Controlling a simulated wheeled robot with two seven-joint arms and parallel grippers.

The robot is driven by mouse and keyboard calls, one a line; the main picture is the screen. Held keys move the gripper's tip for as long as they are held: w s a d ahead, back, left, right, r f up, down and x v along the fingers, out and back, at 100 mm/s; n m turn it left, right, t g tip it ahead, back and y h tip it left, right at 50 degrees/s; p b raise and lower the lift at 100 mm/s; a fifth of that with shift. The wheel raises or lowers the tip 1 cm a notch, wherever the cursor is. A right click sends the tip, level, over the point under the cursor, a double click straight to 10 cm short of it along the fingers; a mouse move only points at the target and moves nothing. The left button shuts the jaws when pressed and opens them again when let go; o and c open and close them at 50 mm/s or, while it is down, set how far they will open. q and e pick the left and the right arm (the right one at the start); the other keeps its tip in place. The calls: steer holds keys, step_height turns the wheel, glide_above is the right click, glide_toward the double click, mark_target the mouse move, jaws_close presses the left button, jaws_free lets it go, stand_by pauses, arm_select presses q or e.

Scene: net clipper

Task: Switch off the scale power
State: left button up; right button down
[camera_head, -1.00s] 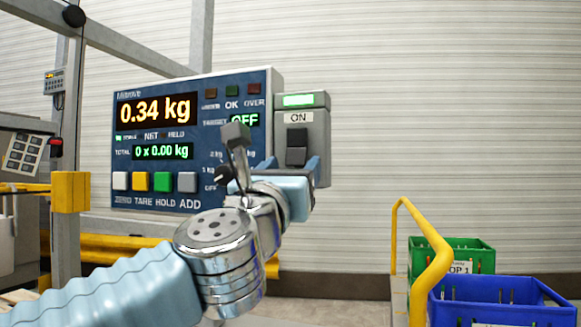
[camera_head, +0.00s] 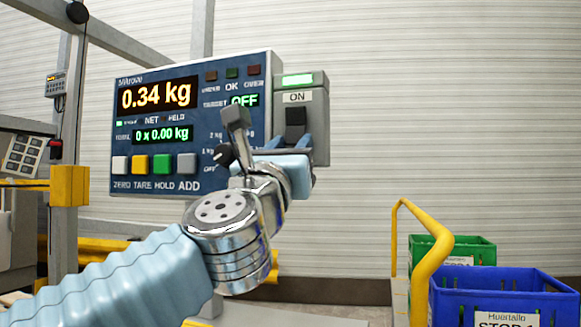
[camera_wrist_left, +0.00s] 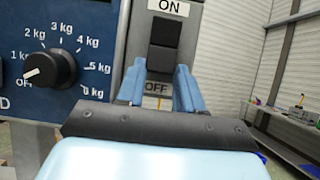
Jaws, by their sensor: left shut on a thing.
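The scale's power box (camera_head: 316,115) is a grey box at the right edge of the blue scale panel. Its lamp (camera_head: 298,79) glows green above an ON label. The black power switch (camera_head: 296,117) sits below that label; it also shows in the left wrist view (camera_wrist_left: 163,42), with an OFF label (camera_wrist_left: 155,88) under it. My left gripper (camera_head: 290,143) is at the box from below. In the left wrist view its blue fingers (camera_wrist_left: 160,70) stand on either side of the switch's lower part and are shut on it. My right gripper is not in view.
The scale panel (camera_head: 225,180) reads 0.34 kg and has several buttons and a black rotary knob (camera_wrist_left: 49,68). A yellow rail (camera_head: 424,262) and green and blue crates (camera_head: 500,283) stand at the lower right. The wall behind is bare.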

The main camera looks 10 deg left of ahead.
arm_select(q)
steer(key=o, duration=1)
steer(key=shift+o, duration=0.2)
steer(key=shift+s+f, duration=0.1)
steer(key=shift+s+f, duration=0.25)
steer(key=b+v, duration=0.5)
steer(key=v, duration=0.8)
steer(key=shift+a+r, duration=0.1)
steer(key=shift+r, duration=0.05)
